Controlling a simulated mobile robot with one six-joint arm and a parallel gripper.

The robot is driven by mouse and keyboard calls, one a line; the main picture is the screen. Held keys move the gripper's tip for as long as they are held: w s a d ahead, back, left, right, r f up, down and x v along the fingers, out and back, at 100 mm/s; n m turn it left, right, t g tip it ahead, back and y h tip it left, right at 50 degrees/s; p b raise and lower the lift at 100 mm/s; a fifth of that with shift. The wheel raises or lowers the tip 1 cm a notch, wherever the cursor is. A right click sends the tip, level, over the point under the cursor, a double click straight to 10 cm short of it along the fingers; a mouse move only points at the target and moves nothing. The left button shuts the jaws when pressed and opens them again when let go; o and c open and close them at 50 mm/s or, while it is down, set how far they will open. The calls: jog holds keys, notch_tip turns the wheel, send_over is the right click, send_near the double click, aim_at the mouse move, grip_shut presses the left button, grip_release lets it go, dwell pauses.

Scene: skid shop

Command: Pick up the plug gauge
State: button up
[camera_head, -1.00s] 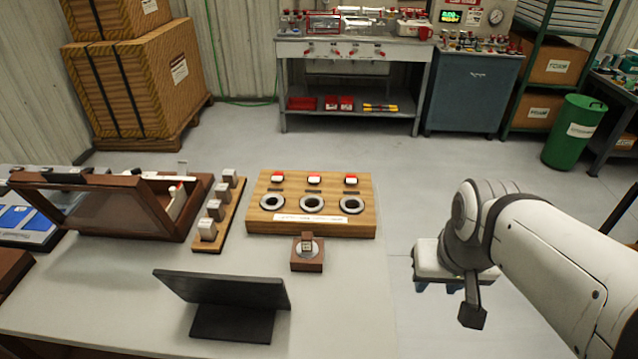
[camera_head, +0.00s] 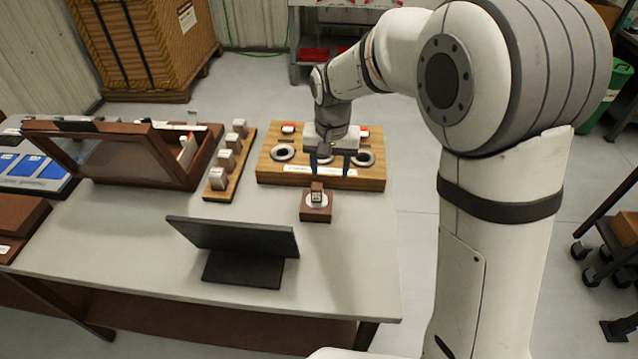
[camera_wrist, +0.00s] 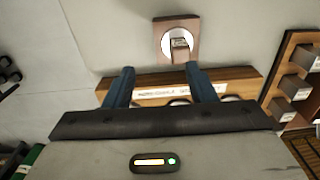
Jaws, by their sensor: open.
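A small brown block (camera_head: 316,213) with a pale round seat stands on the table in front of the wooden ring board. What looks like the plug gauge (camera_head: 317,193), a small squarish upright piece with a tag, stands in that seat. In the wrist view the gauge (camera_wrist: 180,45) shows beyond my fingertips, nearer the right finger, with its block (camera_wrist: 164,25) around it. My gripper (camera_head: 331,168) points down over the front part of the ring board, behind the gauge. Its two blue fingers are apart with nothing between them, also in the wrist view (camera_wrist: 159,73).
The wooden board (camera_head: 276,172) holds rings and red-white pieces, partly hidden by my gripper. A rack of grey blocks (camera_head: 233,165) and an open brown case (camera_head: 110,180) stand to the left. A dark tilted panel (camera_head: 232,238) stands in front. The table's right edge is clear.

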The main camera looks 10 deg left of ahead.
aim_at(316, 186)
jog(key=a+f, duration=0.1)
jog(key=a, duration=0.1)
jog(key=w+a+f, duration=0.1)
jog(key=f, duration=0.1)
jog(key=shift+a, duration=0.35)
jog(key=f, duration=0.5)
jog(key=f+p, duration=0.1)
jog(key=f, duration=0.1)
jog(key=shift+d+f, duration=0.15)
jog(key=shift+d, duration=0.1)
jog(key=shift+c, duration=0.4)
jog(key=shift+w, duration=0.1)
grip_shut()
